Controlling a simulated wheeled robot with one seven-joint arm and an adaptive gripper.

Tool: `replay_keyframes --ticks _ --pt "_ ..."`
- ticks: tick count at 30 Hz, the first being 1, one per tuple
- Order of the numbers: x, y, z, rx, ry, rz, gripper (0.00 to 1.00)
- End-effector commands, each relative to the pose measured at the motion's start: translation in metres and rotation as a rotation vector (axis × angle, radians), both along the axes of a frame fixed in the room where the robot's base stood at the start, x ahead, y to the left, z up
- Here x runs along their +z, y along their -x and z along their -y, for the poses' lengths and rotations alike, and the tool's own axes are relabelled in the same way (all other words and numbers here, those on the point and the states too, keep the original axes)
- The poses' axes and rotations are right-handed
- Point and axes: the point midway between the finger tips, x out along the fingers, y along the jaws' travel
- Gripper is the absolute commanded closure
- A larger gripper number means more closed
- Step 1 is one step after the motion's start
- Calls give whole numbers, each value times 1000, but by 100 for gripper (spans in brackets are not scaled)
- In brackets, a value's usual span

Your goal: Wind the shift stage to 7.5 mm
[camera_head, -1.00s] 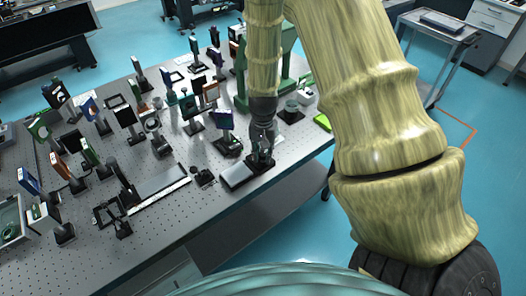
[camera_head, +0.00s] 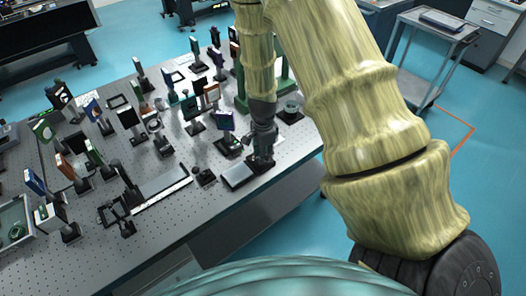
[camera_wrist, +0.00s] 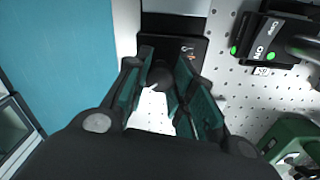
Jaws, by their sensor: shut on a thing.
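The shift stage (camera_head: 237,175) is a low, flat block with a light grey top and dark sides, near the front edge of the perforated table. My gripper (camera_head: 262,160) points down at its right end. In the wrist view, the black end of the stage (camera_wrist: 190,42) carries a small marking too small to read. A dark round knob (camera_wrist: 160,74) sits between my fingers (camera_wrist: 163,84), which are shut on it. The fingers hide part of the knob. The stage's reading cannot be made out.
A long bar with a white scale (camera_head: 160,188) lies to the left of the stage. A small dark mount (camera_head: 204,176) stands between them. Several upright optics and a green frame (camera_head: 284,90) stand behind. A black device with green lights (camera_wrist: 262,38) is at the right in the wrist view.

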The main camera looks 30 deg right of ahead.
Motion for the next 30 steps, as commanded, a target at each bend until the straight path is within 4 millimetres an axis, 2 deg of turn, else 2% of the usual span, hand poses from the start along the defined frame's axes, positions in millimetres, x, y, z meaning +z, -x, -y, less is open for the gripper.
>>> replay_keyframes --ticks 12,29,30 --pt "2 -2 2 -202 5 5 99" --pt "2 -2 2 -235 4 5 99" --pt "2 -2 2 -235 4 5 74"
